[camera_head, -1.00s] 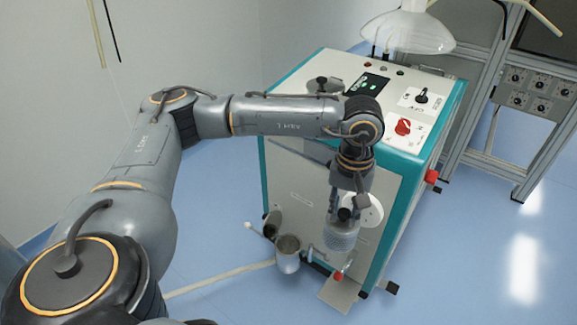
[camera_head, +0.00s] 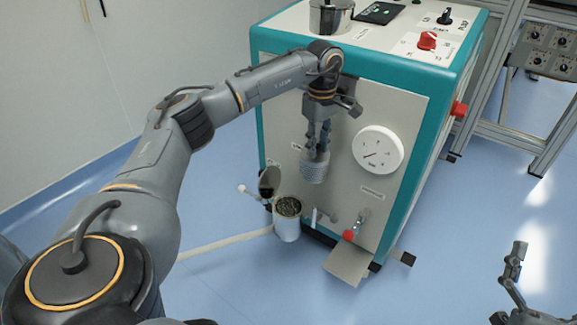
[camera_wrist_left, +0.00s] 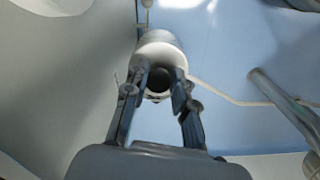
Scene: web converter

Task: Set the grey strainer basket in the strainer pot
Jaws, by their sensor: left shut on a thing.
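The grey strainer basket (camera_head: 314,168) is a small ribbed cylinder, held roughly upright in front of the machine's front panel. My left gripper (camera_head: 318,150) is shut on its upper part from above. The strainer pot (camera_head: 287,220) is a pale cylinder low at the machine's front, with its top open and a dark, speckled inside. The basket is above the pot and a little to its right, clear of it. In the left wrist view, a pale round body (camera_wrist_left: 160,47) with a dark opening shows between and beyond the fingers. My right gripper (camera_head: 515,265) is at the lower right, its fingers unclear.
The dark round lid (camera_head: 269,181) stands raised behind the pot, beside a white-knobbed handle (camera_head: 242,188). A white dial (camera_head: 378,149) is right of the basket. A red-knobbed valve (camera_head: 349,235) and a pipe are right of the pot. Blue floor is open at left.

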